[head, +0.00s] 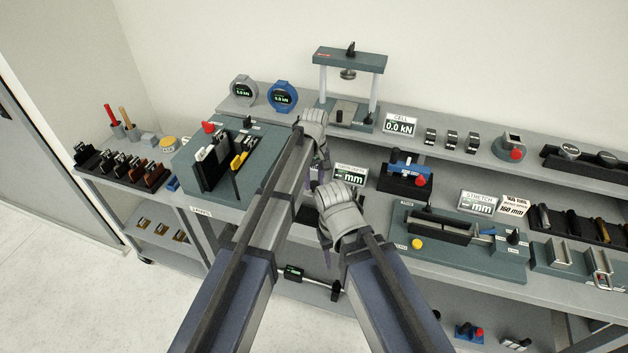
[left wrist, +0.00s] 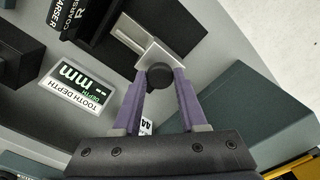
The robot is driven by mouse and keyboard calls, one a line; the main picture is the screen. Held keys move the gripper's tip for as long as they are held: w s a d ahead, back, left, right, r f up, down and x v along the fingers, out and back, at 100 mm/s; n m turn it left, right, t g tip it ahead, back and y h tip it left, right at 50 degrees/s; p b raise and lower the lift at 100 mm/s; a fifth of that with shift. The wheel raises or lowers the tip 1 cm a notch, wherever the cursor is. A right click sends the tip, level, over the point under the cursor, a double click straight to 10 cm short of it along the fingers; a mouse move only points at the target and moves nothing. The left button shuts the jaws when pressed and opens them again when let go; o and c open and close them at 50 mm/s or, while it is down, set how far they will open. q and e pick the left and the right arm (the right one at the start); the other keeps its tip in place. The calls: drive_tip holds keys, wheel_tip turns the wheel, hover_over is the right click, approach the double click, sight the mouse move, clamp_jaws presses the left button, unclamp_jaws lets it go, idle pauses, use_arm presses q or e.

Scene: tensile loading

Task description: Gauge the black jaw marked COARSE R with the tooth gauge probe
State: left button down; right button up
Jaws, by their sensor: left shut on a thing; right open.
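In the left wrist view, my left gripper (left wrist: 162,78) is shut on the tooth gauge probe, around its round black knob (left wrist: 160,74). The probe's pale metal body (left wrist: 146,48) extends beyond the fingertips over a dark block. A black part with a white label reading COARSE R (left wrist: 66,14) is at the upper left, close to the probe; whether they touch is unclear. The TOOTH DEPTH display (left wrist: 76,88) shows dashes and mm. In the head view, my left gripper (head: 322,163) hides the probe and jaw. My right gripper (head: 320,198) is open, just below it.
The blue-grey jaw station (head: 258,150) stands left of my left arm. A test frame (head: 350,57) stands behind on the upper shelf. A blue and black device (head: 405,178) and a long green-grey fixture (head: 460,245) lie to the right. Both arms are close together.

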use_arm(q)
drive_tip(key=shift+d, duration=0.1)
drive_tip(key=d, duration=0.1)
drive_tip(key=s+d, duration=0.1)
drive_tip(key=d, duration=0.1)
drive_tip(key=shift+s+d, duration=0.1)
drive_tip(key=shift+d, duration=0.15)
drive_tip(key=shift+c, duration=2.3)
unclamp_jaws()
drive_tip(key=shift+a, duration=0.1)
wheel_tip(320, 180, up, 8)
drive_tip(key=p, duration=0.7)
drive_tip(key=shift+p, duration=0.4)
drive_tip(key=shift+f, duration=0.15)
